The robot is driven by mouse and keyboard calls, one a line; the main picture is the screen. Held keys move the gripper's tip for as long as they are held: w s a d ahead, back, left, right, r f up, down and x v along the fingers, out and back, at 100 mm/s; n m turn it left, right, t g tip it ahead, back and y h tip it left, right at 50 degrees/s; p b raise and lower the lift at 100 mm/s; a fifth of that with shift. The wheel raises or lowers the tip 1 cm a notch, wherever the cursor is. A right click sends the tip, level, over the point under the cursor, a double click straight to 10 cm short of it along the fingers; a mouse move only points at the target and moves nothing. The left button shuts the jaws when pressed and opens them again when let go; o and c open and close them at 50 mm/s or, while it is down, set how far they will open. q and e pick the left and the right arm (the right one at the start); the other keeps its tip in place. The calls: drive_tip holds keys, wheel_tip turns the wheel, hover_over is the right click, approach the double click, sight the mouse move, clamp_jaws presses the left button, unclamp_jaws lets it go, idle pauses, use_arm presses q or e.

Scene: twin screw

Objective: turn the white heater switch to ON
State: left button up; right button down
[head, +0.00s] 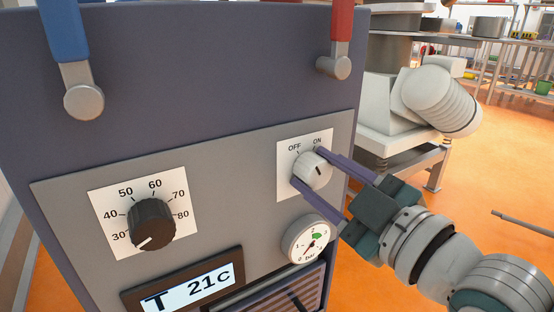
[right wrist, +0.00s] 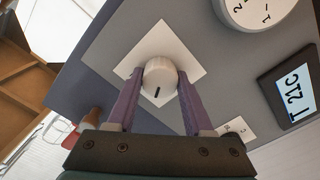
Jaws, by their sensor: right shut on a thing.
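The white heater switch (head: 314,162) is a round knob on a white plate (head: 290,140) marked OFF at upper left and ON at upper right. My right gripper (head: 307,168) reaches in from the lower right, with its purple fingers on either side of the knob, shut on it. In the right wrist view the knob (right wrist: 160,72) sits between the two fingertips. A short black mark shows on the knob's face, on its lower right in the head view; I cannot tell which label it is set to. My left gripper is not in view.
A black temperature dial (head: 152,223), a display reading 21c (head: 190,290) and a pressure gauge (head: 308,241) share the grey panel (head: 230,190). A blue handle (head: 64,30) and a red handle (head: 342,25) hang above. Orange floor lies to the right.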

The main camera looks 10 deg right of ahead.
drive_tip(key=shift+m, duration=0.3)
drive_tip(key=shift+m+p, duration=0.35)
drive_tip(key=shift+m, duration=0.15)
drive_tip(key=m+p, duration=0.1)
drive_tip(key=m, duration=0.6)
drive_tip(key=shift+m, duration=0.3)
drive_tip(key=shift+d+m+p, duration=0.1)
drive_tip(key=shift+m+p, duration=0.2)
drive_tip(key=shift+m, duration=1.1)
